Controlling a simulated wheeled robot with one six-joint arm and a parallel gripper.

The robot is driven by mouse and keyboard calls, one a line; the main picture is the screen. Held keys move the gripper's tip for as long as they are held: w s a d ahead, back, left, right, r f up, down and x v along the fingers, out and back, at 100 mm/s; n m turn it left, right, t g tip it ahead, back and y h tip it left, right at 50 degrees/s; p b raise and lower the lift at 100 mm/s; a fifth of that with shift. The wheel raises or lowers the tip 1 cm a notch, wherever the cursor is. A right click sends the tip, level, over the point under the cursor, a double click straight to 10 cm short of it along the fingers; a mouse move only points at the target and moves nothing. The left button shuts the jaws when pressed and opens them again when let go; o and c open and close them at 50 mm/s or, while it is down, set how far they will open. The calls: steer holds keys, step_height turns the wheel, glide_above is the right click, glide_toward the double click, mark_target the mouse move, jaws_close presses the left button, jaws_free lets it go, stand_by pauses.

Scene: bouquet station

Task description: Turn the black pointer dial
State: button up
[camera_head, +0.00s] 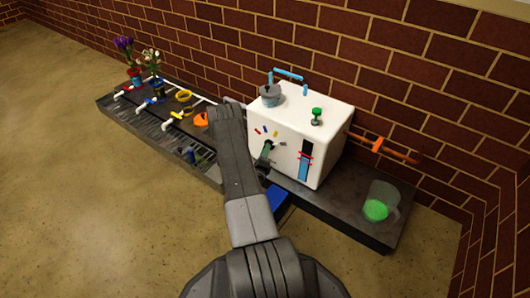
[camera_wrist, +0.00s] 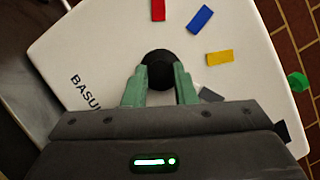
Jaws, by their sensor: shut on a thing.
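The black pointer dial (camera_wrist: 158,70) sits on the front face of a white box. In the wrist view my gripper (camera_wrist: 160,82) has its two green fingers on either side of the dial, shut on it. The dial's pointer is hidden, so I cannot tell which way it points. Red (camera_wrist: 158,10), blue (camera_wrist: 200,18), yellow (camera_wrist: 219,58) and grey (camera_wrist: 210,95) marks lie around the dial. In the head view my arm reaches the white box (camera_head: 325,115) from the left, with my gripper (camera_head: 266,150) at its front face.
The box stands on a dark bench (camera_head: 345,205). On top are a grey pot (camera_head: 271,97) and a green knob (camera_head: 317,114). An orange pipe (camera_head: 400,152) leaves its right side above a clear jug (camera_head: 383,199). Several taps and two flower vases line the left.

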steer(key=shift+m, duration=0.5)
steer(key=shift+f, duration=0.1)
steer(key=o, duration=1)
steer(key=p+v, duration=0.4)
steer(key=v, duration=1)
steer(key=shift+f, duration=0.15)
steer(key=shift+w+d, duration=0.1)
steer(key=b+x, duration=0.1)
steer(key=x, duration=0.3)
steer(key=b+x, duration=0.1)
steer(key=x, duration=0.4)
steer(key=b+x, duration=0.2)
steer(key=x, duration=0.2)
steer(key=shift+w+r, duration=0.35)
